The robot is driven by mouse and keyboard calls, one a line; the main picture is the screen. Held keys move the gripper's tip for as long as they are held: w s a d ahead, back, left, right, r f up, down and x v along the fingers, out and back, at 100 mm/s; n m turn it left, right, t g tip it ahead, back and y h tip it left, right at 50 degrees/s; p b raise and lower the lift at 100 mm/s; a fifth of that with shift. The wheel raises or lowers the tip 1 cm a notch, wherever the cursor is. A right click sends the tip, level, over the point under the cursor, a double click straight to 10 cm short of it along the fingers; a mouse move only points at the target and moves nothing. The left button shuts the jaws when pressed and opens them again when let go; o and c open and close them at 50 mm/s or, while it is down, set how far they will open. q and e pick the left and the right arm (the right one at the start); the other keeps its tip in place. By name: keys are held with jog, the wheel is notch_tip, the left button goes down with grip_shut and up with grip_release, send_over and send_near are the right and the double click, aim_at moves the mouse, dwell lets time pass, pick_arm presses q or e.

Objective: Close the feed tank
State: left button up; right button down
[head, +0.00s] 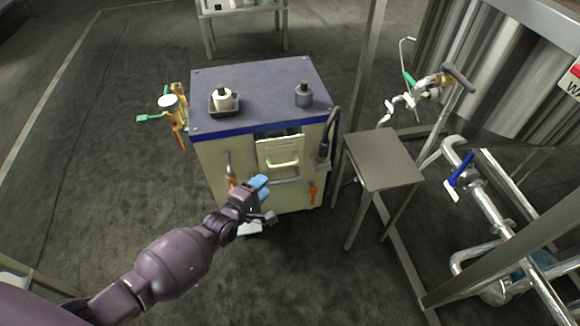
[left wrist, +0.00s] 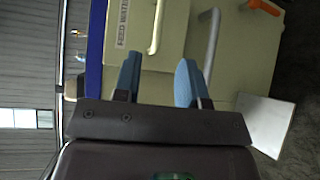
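The feed tank is a cream cabinet (head: 223,160) with a dark top and a blue rim. A cream front panel (head: 271,149) with a pale handle (head: 283,163) stands out from its front, with a dark gap behind its upper edge. In the left wrist view the panel (left wrist: 172,38) bears a partly visible "FEED WATER" label, with the pale handle (left wrist: 156,28) beside it. My left gripper (head: 262,188) is in front of the tank, below and left of the handle. Its blue fingertips (left wrist: 158,80) are apart with nothing between them. My right gripper is not in view.
A grey bar handle (left wrist: 212,42) is below the panel. A valve with green and orange levers (head: 170,112) juts from the tank's left side. A small metal table (head: 382,158) and pipework (head: 490,205) stand to the right. Floor at the left is clear.

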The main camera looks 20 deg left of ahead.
aim_at(282, 165)
pick_arm(q)
jog(key=shift+b+x, duration=1.5)
jog(key=shift+x, duration=3.9)
jog(key=shift+r, duration=0.1)
grip_shut()
